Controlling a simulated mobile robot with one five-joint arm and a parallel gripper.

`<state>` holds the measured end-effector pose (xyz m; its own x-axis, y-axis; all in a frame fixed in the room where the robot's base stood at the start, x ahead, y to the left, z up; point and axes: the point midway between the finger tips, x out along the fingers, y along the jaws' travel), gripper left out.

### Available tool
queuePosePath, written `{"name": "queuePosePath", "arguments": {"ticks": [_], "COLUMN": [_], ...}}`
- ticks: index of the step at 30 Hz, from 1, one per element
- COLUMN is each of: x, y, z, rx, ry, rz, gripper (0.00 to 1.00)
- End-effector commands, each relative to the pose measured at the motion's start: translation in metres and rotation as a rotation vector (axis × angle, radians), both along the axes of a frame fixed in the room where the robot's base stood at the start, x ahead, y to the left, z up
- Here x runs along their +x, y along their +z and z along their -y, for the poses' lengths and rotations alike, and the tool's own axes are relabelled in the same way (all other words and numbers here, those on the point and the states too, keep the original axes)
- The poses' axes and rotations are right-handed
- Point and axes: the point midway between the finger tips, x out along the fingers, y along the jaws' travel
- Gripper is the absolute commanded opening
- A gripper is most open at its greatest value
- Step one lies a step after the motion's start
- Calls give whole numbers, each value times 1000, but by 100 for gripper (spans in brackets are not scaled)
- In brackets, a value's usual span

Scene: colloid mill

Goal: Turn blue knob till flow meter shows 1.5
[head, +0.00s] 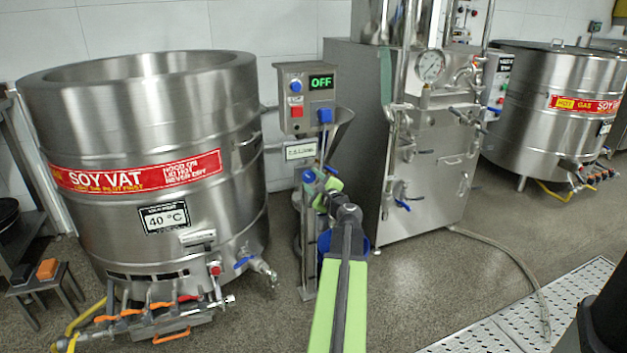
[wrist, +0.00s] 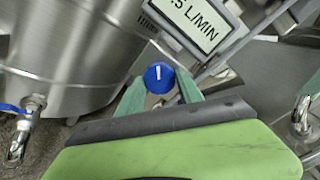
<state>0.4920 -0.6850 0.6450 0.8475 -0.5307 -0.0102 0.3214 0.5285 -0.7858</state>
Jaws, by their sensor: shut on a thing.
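The blue knob (wrist: 158,77) with a white pointer line sits between the two green fingers of my gripper (wrist: 161,84) in the wrist view. The fingers are shut on it. The pointer stands close to upright in that view. In the head view the knob (head: 308,176) shows at the left of my gripper (head: 321,184), on the post below the control box. The flow meter display (wrist: 192,22) is cut off at the top of the wrist view; ".5 L/MIN" is readable and the leading digit is cropped. In the head view the display (head: 300,151) is too small to read surely.
The control box (head: 305,98) above shows "OFF", with a red and a blue button. A soy vat (head: 150,180) stands close on the left. A steel machine (head: 430,170) with a gauge and valve handles stands on the right.

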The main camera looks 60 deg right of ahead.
Motion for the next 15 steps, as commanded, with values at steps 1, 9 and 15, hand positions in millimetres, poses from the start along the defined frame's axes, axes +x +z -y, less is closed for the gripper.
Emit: {"name": "queuePosePath", "arguments": {"ticks": [1,9,15], "x": [-2,-1,-1], "y": [1,1,1], "z": [0,-1,-2], "rx": [-26,-222,-373], "ry": [-2,0,1], "rz": [-20,-165,-276], "gripper": [2,3,2]}}
